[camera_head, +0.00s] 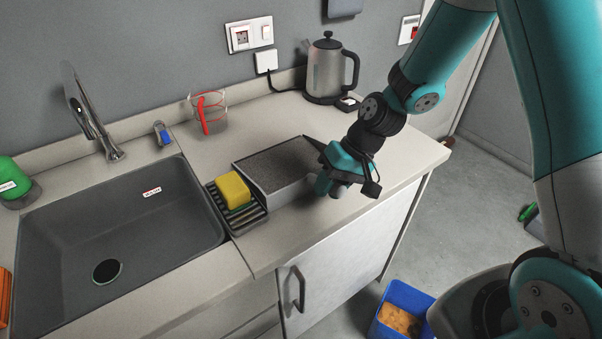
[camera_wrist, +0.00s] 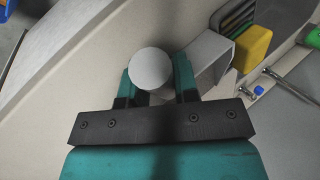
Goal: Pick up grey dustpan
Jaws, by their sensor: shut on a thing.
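The grey dustpan (camera_head: 273,168) is a box-like pan with a dark, speckled face, on the counter right of the sink. My gripper (camera_head: 331,184) is at its right end, reaching in from the right. In the wrist view the jaws (camera_wrist: 155,88) are closed around a pale round-ended piece, which looks like the dustpan's handle. Part of the grey pan body (camera_wrist: 206,58) shows just right of the fingers. The handle is mostly hidden by my gripper in the head view. I cannot tell whether the pan touches the counter.
A black ribbed rack (camera_head: 246,219) with a yellow sponge (camera_head: 232,190) sits close to the pan's left. The sink (camera_head: 60,235) is further left. A measuring cup (camera_head: 208,113) and kettle (camera_head: 328,70) stand behind. A blue bin (camera_head: 383,320) is on the floor.

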